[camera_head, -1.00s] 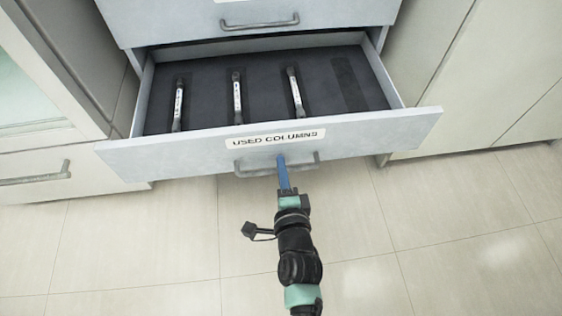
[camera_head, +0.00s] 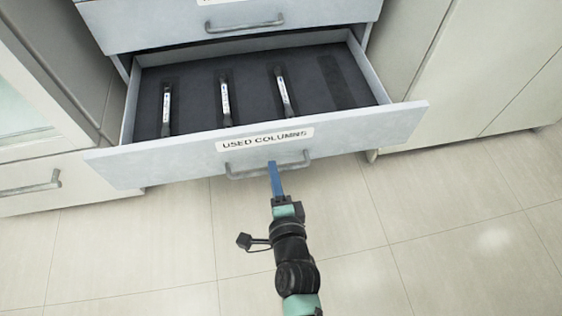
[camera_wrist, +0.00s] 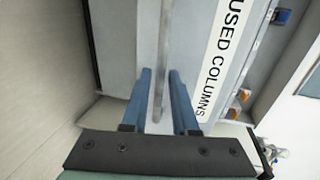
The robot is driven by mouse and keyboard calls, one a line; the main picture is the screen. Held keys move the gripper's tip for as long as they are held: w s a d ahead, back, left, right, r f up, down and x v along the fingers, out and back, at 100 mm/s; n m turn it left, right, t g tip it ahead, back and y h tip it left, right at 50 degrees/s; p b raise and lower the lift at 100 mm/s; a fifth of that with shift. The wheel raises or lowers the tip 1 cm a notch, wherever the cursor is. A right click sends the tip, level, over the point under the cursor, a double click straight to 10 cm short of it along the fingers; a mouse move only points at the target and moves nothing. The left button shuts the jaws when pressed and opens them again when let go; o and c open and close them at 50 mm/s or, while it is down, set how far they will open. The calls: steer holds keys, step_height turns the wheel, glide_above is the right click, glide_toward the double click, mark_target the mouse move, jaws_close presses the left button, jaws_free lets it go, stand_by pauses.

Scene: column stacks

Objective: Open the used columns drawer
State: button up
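The used columns drawer (camera_head: 130,168) stands pulled out of its cabinet, with its dark-lined inside in view. Its grey front bears the label USED COLUMNS (camera_head: 265,140), and it also shows in the wrist view (camera_wrist: 222,55). The grey bar handle (camera_head: 240,174) is on the front below the label. My gripper (camera_head: 272,165) is at the middle of this handle. In the wrist view the handle bar (camera_wrist: 165,25) runs between my two blue fingers (camera_wrist: 159,75), which are close around it. Finger contact is hard to see.
Three slim columns (camera_head: 225,100) lie in slots in the drawer, and the rightmost slot is empty. A shut drawer (camera_head: 150,25) is above. Cabinets flank it on both sides. The tiled floor (camera_head: 440,225) in front is clear.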

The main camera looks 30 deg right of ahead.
steer(key=p+v, duration=0.3)
steer(key=v, duration=0.8)
